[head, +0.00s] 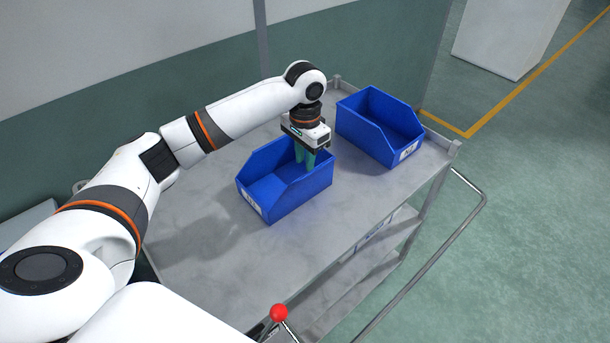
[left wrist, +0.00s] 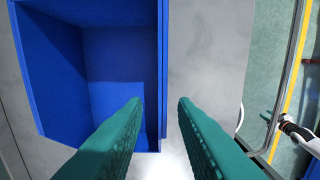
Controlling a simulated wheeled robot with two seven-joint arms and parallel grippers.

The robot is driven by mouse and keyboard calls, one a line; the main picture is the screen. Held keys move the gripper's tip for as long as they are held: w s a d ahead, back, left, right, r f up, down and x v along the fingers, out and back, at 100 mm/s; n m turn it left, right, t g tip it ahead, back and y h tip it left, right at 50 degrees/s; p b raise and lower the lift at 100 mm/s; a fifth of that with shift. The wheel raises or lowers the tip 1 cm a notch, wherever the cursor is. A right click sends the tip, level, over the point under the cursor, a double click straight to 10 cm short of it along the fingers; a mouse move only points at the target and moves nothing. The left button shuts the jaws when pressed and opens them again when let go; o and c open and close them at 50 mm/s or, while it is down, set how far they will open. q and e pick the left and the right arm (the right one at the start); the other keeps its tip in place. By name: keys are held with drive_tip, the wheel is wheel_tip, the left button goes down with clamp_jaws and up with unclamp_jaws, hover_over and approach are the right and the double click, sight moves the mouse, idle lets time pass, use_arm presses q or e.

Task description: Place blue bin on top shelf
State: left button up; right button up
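Two blue bins rest on the grey top shelf (head: 200,240) of a metal cart. The nearer blue bin (head: 262,190) is open-topped, with a pale label on its front. The other blue bin (head: 372,125) stands further back to the right, also with a label. My left gripper (head: 305,165) points down at the nearer bin's back right part. In the left wrist view, its green fingers (left wrist: 160,100) are apart, with the bin's side wall (left wrist: 161,60) in the gap between them. I see no clear contact.
A lower shelf (head: 345,290) shows under the cart's top. A red ball knob (head: 279,313) stands at the near edge, and a metal rail (head: 430,255) runs along the right side. The top shelf is bare left of the nearer bin.

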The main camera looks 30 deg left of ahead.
use_arm(q)
wheel_tip(320, 180, up, 4)
drive_tip(key=shift+r, duration=0.1)
idle(0.5)
